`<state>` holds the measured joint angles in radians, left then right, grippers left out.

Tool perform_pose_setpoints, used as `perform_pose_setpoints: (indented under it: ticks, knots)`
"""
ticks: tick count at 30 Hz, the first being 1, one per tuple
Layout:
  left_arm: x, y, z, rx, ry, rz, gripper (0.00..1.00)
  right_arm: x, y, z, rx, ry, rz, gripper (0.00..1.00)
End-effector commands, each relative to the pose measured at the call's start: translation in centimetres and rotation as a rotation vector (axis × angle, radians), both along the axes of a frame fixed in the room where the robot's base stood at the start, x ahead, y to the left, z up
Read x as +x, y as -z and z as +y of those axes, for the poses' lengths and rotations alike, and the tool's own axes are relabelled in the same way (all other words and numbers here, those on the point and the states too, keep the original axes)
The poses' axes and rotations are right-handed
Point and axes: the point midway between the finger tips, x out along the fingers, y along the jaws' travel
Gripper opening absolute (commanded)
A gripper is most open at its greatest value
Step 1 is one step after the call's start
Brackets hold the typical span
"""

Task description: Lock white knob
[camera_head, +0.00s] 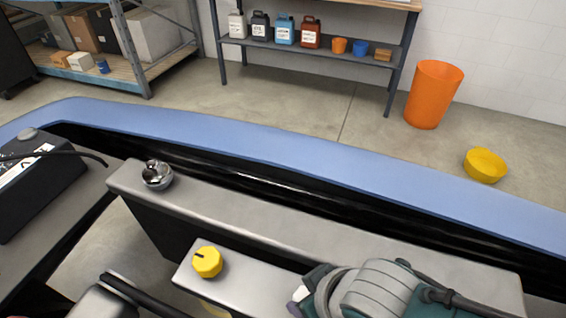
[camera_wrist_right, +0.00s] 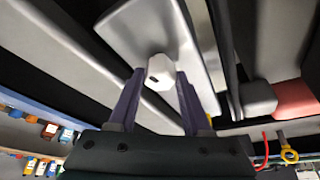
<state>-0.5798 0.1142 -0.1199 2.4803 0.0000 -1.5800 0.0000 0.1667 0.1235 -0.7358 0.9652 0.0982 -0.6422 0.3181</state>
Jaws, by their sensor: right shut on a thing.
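The white knob (camera_wrist_right: 160,73) shows in the right wrist view, with a small dark mark on its face, on a pale grey bar. My right gripper (camera_wrist_right: 160,84) has one dark purple finger on each side of the knob and is shut on it. In the head view my right arm covers the lower right, and its gripper (camera_head: 298,300) is mostly hidden by the wrist. A small white patch shows beside it; I cannot tell whether it is the knob. My left gripper is not in view.
A yellow knob (camera_head: 207,262) sits on the near grey block, and a shiny metal knob (camera_head: 157,178) on the longer bar behind. A blue body edge (camera_head: 300,155) runs across. Beyond are shelves, an orange bin (camera_head: 433,95) and a yellow bowl (camera_head: 486,165).

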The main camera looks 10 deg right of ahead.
Motion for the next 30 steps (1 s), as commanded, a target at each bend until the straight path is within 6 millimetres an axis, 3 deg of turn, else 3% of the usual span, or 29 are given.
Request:
perform_pose_setpoints:
  ticks: [12,28,29,30]
  knots:
    - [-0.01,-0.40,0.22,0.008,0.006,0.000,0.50,0.02,-0.06,0.22,0.003,0.179,-0.001,0.00]
    - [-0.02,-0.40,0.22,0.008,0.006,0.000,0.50,0.08,-0.06,0.18,0.003,0.199,-0.002,0.00]
    - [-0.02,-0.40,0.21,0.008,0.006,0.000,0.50,0.08,-0.06,0.18,0.003,0.199,-0.002,0.51]
    - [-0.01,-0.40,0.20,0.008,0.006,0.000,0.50,0.08,-0.06,0.18,0.003,0.199,-0.002,0.56]
